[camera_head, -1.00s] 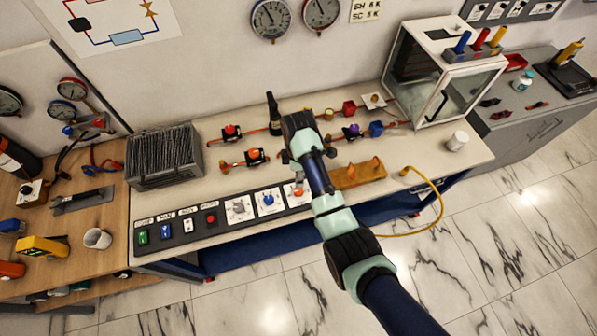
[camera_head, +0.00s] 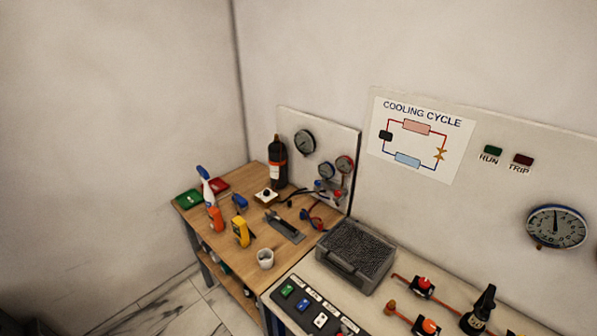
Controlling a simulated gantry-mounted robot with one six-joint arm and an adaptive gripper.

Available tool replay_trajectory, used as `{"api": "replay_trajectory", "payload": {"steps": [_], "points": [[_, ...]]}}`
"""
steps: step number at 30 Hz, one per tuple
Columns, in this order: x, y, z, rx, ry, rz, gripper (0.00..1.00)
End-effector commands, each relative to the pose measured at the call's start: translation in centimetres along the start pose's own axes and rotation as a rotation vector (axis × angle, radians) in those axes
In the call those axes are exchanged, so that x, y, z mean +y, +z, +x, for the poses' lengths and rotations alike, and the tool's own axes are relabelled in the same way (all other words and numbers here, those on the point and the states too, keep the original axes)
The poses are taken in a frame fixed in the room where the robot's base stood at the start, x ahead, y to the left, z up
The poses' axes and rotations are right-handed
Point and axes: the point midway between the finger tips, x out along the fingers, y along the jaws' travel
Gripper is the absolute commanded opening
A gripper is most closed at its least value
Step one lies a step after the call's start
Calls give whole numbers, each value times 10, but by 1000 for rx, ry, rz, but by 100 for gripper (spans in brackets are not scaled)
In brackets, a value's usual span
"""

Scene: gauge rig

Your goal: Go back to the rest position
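My gripper and arm are not in the camera's view now. The gauge rig bench (camera_head: 318,275) shows at the bottom right, cut off by the frame edge. On it are a control panel (camera_head: 309,308) with coloured switches, a dark finned condenser block (camera_head: 355,252), and pipes with a red-knobbed valve (camera_head: 423,287) and an orange-knobbed valve (camera_head: 427,326). Whether my gripper holds anything cannot be seen.
A wooden side table (camera_head: 235,262) at the left carries a spray bottle (camera_head: 211,200), a yellow meter (camera_head: 241,232), a white cup (camera_head: 265,259) and a dark cylinder (camera_head: 277,162). A gauge board (camera_head: 318,140) stands behind. A wall gauge (camera_head: 556,227) hangs at the right.

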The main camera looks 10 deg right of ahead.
Motion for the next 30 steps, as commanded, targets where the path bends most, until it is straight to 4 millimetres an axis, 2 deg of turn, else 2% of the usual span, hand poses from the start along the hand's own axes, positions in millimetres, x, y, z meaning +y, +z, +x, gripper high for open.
{"api": "replay_trajectory", "payload": {"steps": [1, 6, 7, 9, 15, 20, 30], "points": [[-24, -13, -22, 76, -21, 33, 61], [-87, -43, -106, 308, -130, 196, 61], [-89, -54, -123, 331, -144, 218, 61], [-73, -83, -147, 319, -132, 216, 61], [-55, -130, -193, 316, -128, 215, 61], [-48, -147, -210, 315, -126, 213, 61], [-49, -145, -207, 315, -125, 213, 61]]}}
